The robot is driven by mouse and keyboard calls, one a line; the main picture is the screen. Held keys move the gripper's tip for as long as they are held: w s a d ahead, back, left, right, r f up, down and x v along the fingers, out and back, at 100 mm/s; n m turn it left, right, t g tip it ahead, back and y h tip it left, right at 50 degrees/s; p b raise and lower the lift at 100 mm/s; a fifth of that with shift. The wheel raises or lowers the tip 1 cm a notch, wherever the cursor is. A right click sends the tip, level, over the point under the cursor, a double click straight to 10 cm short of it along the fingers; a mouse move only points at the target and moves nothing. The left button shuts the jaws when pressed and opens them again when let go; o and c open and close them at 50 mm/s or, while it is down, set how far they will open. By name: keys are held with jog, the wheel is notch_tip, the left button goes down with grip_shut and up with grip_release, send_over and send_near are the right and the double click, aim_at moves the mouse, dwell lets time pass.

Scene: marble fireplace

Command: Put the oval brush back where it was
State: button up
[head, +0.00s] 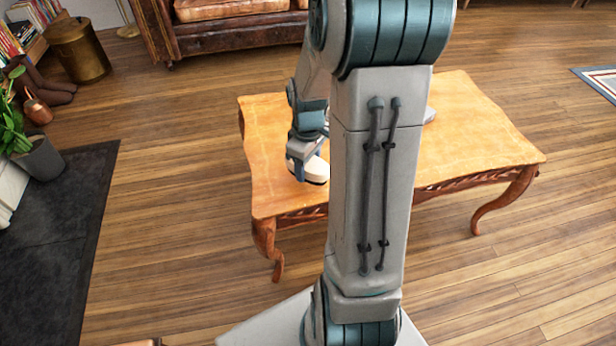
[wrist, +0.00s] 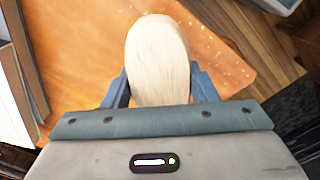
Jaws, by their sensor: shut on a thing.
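The oval brush (head: 316,170) has a pale wooden back and a dark underside. My gripper (head: 303,160) is shut on it, over the left part of the wooden table (head: 470,135). In the wrist view the brush's pale, rounded back (wrist: 158,55) shows between the two blue fingers of my gripper (wrist: 160,88), one on each side. The bristles are hidden in the wrist view. I cannot tell whether the brush touches the tabletop.
A small grey thing (head: 430,115) on the table is mostly hidden behind my arm. A brown leather sofa (head: 235,30) stands behind. A brass bin (head: 78,50), a potted plant (head: 38,160) and a dark hearth slab (head: 60,245) are at left. The visible tabletop is mostly clear.

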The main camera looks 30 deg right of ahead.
aim_at(308, 175)
jog(key=shift+f+b, duration=1)
jog(key=shift+f, duration=0.95)
jog(key=shift+f, duration=0.15)
jog(key=o, duration=0.9)
jog(key=shift+o, duration=0.2)
